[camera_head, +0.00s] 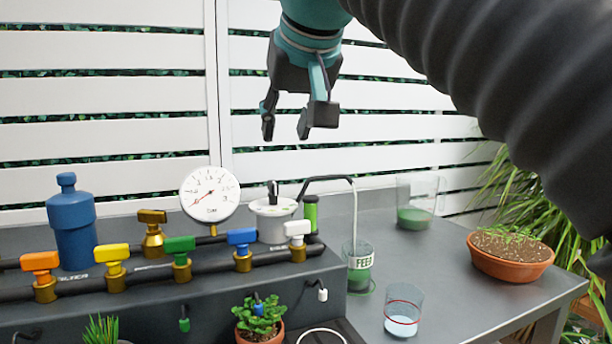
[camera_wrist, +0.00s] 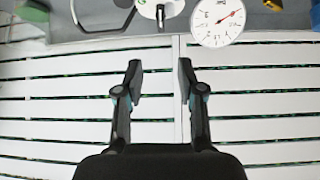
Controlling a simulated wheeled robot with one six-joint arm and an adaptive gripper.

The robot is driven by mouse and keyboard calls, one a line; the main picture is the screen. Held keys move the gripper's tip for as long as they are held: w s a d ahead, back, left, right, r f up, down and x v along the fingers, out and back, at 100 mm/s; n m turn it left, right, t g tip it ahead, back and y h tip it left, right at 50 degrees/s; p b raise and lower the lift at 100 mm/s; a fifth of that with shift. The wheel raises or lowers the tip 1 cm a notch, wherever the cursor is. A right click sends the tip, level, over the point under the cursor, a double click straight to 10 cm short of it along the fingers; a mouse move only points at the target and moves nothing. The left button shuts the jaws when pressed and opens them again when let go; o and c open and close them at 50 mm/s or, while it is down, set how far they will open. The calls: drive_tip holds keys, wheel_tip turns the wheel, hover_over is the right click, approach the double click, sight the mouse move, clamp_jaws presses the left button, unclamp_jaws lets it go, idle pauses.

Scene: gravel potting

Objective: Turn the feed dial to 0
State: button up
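A white round unit (camera_head: 274,221) with an upright black knob (camera_head: 273,190) stands on the bench behind the pipe; it appears to be the feed dial. Its white top (camera_wrist: 148,9) and black knob (camera_wrist: 160,16) show at the top edge of the wrist view, partly cut off. A green mark shows there; I cannot read the setting. My gripper (camera_head: 287,122) is open and empty, high above the unit and apart from it. Both fingers of my gripper (camera_wrist: 160,80) are spread in the wrist view, with the slatted fence behind them.
A pressure gauge (camera_head: 210,195) stands just left of the unit. Coloured valves, including a blue one (camera_head: 242,240), line the pipe in front. A thin spout (camera_head: 335,180) arches right toward the FEED cup (camera_head: 359,265). A blue bottle (camera_head: 72,222) stands left.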

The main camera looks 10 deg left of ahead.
sight(272, 181)
drive_tip(key=b+x, duration=0.2)
drive_tip(key=x, duration=1.1)
drive_tip(key=shift+a+f, duration=0.15)
drive_tip(key=shift+f, duration=0.05)
clamp_jaws()
